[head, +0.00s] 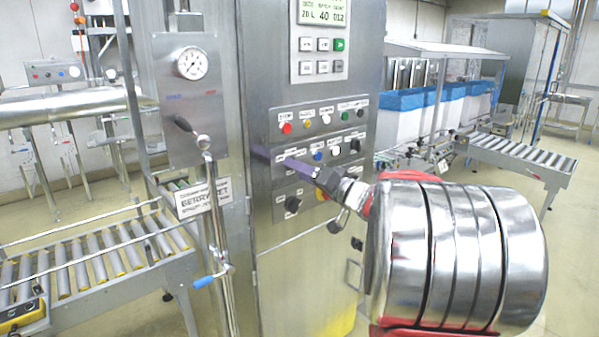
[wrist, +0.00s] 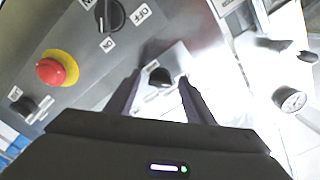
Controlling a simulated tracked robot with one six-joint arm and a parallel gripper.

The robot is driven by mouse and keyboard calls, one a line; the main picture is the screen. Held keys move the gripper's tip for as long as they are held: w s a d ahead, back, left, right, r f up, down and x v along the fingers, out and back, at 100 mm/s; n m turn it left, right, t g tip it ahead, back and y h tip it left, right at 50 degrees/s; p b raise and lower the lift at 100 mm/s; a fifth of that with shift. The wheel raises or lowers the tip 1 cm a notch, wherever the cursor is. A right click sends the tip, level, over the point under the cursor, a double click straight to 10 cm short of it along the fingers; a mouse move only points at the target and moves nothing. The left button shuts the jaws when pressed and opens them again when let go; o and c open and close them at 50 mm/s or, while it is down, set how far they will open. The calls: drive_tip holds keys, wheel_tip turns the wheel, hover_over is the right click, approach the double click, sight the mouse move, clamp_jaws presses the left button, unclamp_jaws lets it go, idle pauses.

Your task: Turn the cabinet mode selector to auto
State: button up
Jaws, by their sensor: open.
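The steel cabinet (head: 310,240) carries a control panel of buttons and selectors. My gripper (head: 287,160) reaches to the left part of this panel, its fingers pointing at it. In the wrist view my gripper (wrist: 160,78) is open, with one finger on each side of a small black selector knob (wrist: 160,75). The knob shows between the fingertips with small labels beside it; I cannot read them or tell whether the fingers touch it. In the head view this knob is hidden behind my fingers.
A red emergency stop on a yellow base (wrist: 57,70) and a larger black rotary switch marked OFF (wrist: 110,14) are close by on the panel. A pressure gauge (head: 191,63) and a lever handle (head: 192,131) are left of it. Roller conveyors (head: 90,255) stand on the left.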

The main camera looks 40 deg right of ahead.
drive_tip(key=shift+w, duration=0.25)
drive_tip(key=shift+c, duration=0.5)
drive_tip(key=c, duration=0.9)
